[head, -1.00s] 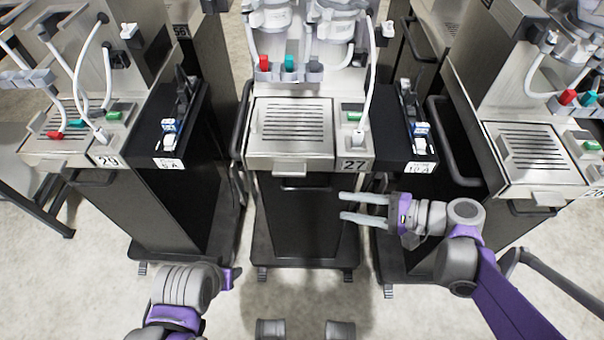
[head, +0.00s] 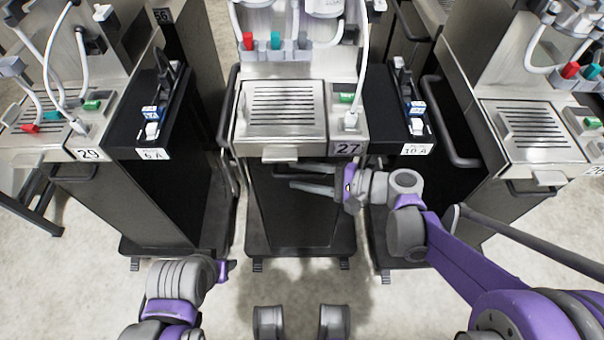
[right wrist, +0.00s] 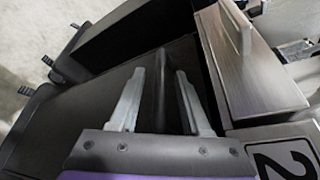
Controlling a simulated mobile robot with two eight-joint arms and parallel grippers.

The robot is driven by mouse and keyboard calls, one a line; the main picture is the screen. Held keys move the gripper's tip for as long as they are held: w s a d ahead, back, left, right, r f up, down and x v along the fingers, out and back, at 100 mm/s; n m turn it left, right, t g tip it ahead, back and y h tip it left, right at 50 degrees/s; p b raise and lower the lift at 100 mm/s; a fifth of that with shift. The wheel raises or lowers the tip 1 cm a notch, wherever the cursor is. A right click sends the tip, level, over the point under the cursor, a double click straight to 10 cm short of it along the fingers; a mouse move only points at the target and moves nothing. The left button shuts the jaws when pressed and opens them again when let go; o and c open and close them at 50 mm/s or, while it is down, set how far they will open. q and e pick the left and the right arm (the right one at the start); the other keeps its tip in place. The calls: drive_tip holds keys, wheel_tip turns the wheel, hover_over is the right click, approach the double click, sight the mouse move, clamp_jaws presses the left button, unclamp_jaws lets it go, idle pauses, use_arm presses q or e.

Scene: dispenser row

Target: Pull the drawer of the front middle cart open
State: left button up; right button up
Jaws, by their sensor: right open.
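The front middle cart (head: 298,215) bears the number 27 and has a dark body under a steel top. A dark bar handle (right wrist: 163,85) on its upper front lies between the fingers of my right gripper in the right wrist view. My right gripper (head: 284,176) is open, fingers pointing left, just below the cart's steel front edge. Its pale fingers also show in the right wrist view (right wrist: 160,76), one on each side of the bar; contact cannot be told. The cart's front looks closed. My left arm's end is low at the left; its fingers cannot be made out.
A steel tab (head: 280,153) juts from the slotted tray (head: 284,108) just above my right gripper. Cart 29 (head: 90,154) stands left and another cart (head: 530,130) right, with dark units between. Light floor is free in front.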

clamp_jaws()
idle(1.4)
